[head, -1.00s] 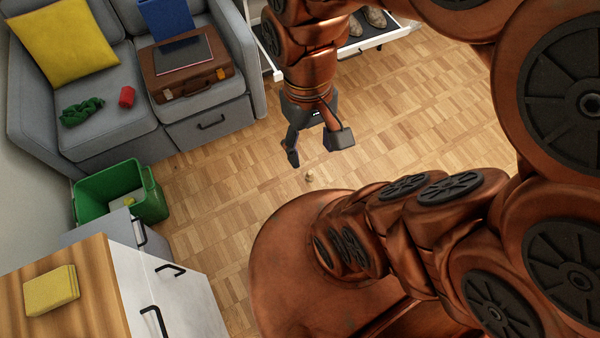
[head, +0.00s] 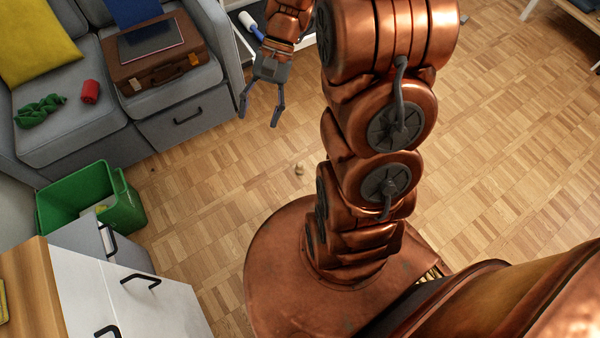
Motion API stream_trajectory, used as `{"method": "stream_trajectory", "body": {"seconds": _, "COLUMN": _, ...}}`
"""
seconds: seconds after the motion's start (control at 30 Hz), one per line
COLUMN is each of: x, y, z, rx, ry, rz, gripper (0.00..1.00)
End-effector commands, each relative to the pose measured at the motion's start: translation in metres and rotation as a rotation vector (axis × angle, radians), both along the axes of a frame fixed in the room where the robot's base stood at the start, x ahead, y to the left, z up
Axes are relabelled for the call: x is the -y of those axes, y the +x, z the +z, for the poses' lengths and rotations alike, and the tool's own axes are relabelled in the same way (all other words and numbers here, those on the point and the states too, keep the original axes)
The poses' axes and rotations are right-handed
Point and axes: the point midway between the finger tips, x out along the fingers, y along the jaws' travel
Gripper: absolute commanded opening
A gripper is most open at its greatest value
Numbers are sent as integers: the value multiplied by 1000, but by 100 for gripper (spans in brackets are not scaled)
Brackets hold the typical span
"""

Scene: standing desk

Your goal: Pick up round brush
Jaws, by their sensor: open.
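My gripper (head: 259,118) hangs in the upper middle of the head view, fingers apart and pointing down, with nothing between them. It appears over the floor in front of the sofa. A small tan object (head: 299,168) is on the wood floor, below and right of the gripper in the picture and apart from it. It is too small to tell whether it is the round brush. A blue and white object (head: 250,26) lies in the low white-edged unit behind my gripper, partly hidden by my arm; I cannot tell what it is.
The grey sofa (head: 75,135) at upper left holds a brown briefcase (head: 165,68), a red object (head: 90,92) and a green object (head: 40,110). A green bin (head: 75,190) and white drawer cabinet (head: 150,305) stand at left. Parquet floor (head: 480,150) is clear at right.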

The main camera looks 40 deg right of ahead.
Motion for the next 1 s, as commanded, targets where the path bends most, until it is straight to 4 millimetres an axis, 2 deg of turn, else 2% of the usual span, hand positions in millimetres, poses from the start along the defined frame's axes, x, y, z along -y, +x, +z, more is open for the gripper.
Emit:
{"method": "stream_trajectory", "body": {"seconds": 0.03, "x": 6, "y": 7, "z": -24, "rx": -20, "ry": 24, "rz": -36, "gripper": 59}}
{"method": "stream_trajectory", "body": {"seconds": 0.27, "x": 28, "y": 40, "z": -88, "rx": -76, "ry": 128, "rz": -195, "gripper": 59}}
{"method": "stream_trajectory", "body": {"seconds": 0.5, "x": 58, "y": 70, "z": -162, "rx": -124, "ry": 238, "rz": -362, "gripper": 59}}
{"method": "stream_trajectory", "body": {"seconds": 0.7, "x": 87, "y": 89, "z": -226, "rx": -155, "ry": 330, "rz": -502, "gripper": 59}}
{"method": "stream_trajectory", "body": {"seconds": 1.0, "x": 129, "y": 105, "z": -327, "rx": -198, "ry": 478, "rz": -714, "gripper": 59}}
